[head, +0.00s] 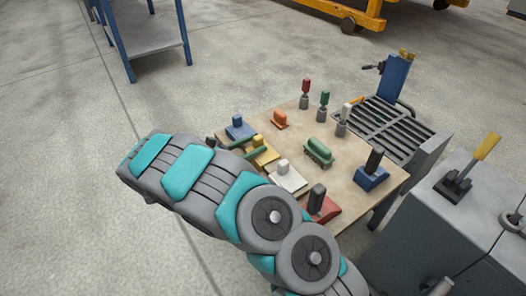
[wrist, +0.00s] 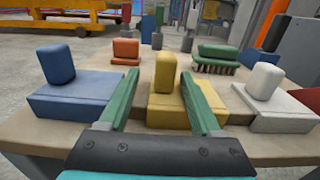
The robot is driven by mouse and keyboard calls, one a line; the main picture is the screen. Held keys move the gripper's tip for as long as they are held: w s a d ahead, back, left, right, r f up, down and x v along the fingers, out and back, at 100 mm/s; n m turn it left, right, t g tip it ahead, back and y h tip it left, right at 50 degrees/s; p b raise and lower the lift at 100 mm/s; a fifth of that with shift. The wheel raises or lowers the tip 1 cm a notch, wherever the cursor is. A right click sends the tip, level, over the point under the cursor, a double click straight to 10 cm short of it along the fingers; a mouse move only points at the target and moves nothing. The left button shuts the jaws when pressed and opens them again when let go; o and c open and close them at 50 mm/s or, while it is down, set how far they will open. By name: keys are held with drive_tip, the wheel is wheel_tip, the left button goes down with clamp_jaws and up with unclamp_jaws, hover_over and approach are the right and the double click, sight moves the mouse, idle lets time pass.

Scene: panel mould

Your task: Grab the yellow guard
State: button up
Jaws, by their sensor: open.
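The yellow guard (wrist: 182,107) is a flat block with an upright rounded knob (wrist: 165,72), standing near the table's edge. In the wrist view it sits straight ahead, in the middle. My gripper (wrist: 160,85) is open, its two green fingers pointing forward. The knob shows between the fingers, but I cannot tell whether the tips reach it; nothing is held. In the head view the yellow guard (head: 262,153) is partly hidden by a green finger, and my gripper (head: 255,150) comes in from the left.
A blue guard (wrist: 75,95) stands left of the yellow one and a white guard (wrist: 275,98) right. Behind are an orange block (wrist: 126,50) and a green brush (wrist: 215,57). Red, green and white handled tools (head: 324,102) stand at the table's (head: 262,120) far side.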

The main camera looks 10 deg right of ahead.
sight(266, 143)
drive_tip(key=shift+s+b+x, duration=0.15)
drive_tip(key=shift+x, duration=1.05)
drive_tip(key=shift+s+b+x, duration=0.1)
drive_tip(key=shift+b+x, duration=0.05)
drive_tip(key=shift+x, duration=1)
drive_tip(key=shift+d, duration=0.1)
drive_tip(key=shift+c, duration=0.3)
clamp_jaws()
